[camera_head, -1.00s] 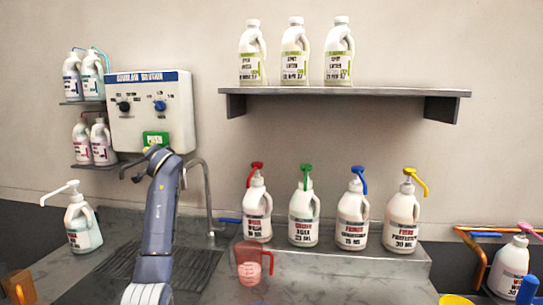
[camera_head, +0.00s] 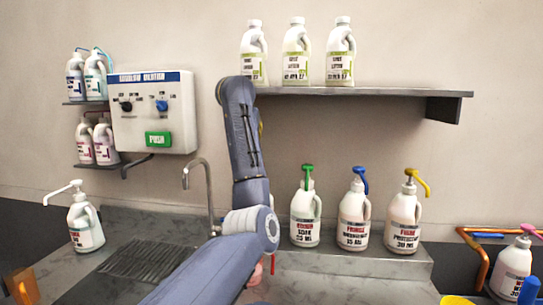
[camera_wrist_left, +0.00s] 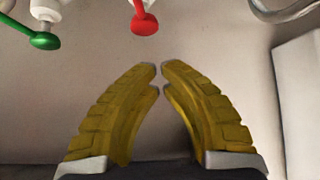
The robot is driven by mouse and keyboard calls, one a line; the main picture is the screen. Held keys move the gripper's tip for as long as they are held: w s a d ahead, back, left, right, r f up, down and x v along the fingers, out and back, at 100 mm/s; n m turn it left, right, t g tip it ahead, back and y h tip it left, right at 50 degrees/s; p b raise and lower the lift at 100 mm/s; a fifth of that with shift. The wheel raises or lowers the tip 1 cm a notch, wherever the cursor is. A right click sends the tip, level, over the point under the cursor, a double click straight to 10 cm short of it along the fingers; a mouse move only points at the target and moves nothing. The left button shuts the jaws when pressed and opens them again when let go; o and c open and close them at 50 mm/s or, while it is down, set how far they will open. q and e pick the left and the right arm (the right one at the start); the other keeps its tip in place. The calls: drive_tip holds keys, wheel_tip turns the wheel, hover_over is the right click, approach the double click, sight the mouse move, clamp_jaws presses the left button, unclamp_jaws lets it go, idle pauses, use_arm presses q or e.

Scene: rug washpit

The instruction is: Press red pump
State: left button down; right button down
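The red pump (camera_wrist_left: 144,24) shows at the top of the left wrist view, with its round red head and part of its white neck. It lies beyond my left gripper's fingertips, apart from them. In the head view only a sliver of yellow shows behind my arm, below the shelf.
Bottles with green (camera_head: 307,170), blue (camera_head: 360,172) and yellow (camera_head: 416,177) pumps stand on a ledge to the right. A wall shelf (camera_head: 370,92) with three bottles is above. A tap (camera_head: 197,170) and dispenser box (camera_head: 154,110) are left. A white-pump bottle (camera_head: 85,225) stands far left.

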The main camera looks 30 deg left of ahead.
use_arm(q)
drive_tip(key=shift+d+r+h, duration=0.15)
drive_tip(key=shift+d+r, duration=0.05)
drive_tip(key=shift+d, duration=0.45)
drive_tip(key=shift+d+r+h, duration=0.15)
drive_tip(key=shift+d, duration=0.45)
drive_tip(key=shift+x, duration=5)
drive_tip(key=shift+s+f, duration=0.1)
